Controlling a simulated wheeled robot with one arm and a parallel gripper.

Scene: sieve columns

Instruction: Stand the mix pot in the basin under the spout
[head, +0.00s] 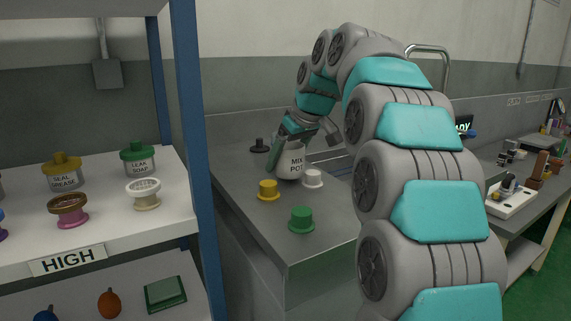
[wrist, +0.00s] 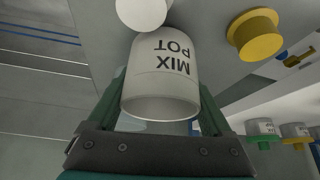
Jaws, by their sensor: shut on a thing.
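The white mix pot (head: 290,164) is upright over the grey counter, among the small coloured knobs. In the wrist view the pot (wrist: 165,85) sits between the two green fingers, its label upside down in the picture. My gripper (head: 282,150) is shut on the pot. I cannot tell whether the pot's base touches the counter. The basin (head: 336,162) is right of the pot, mostly hidden behind my arm. The spout (head: 432,52) arches up behind my arm, and its outlet is hidden.
A yellow knob (head: 268,189), a white knob (head: 312,178), a green knob (head: 302,219) and a black knob (head: 260,146) stand on the counter around the pot. A blue-posted shelf (head: 187,130) with several jars and sieves is at left. A side table (head: 520,212) is at right.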

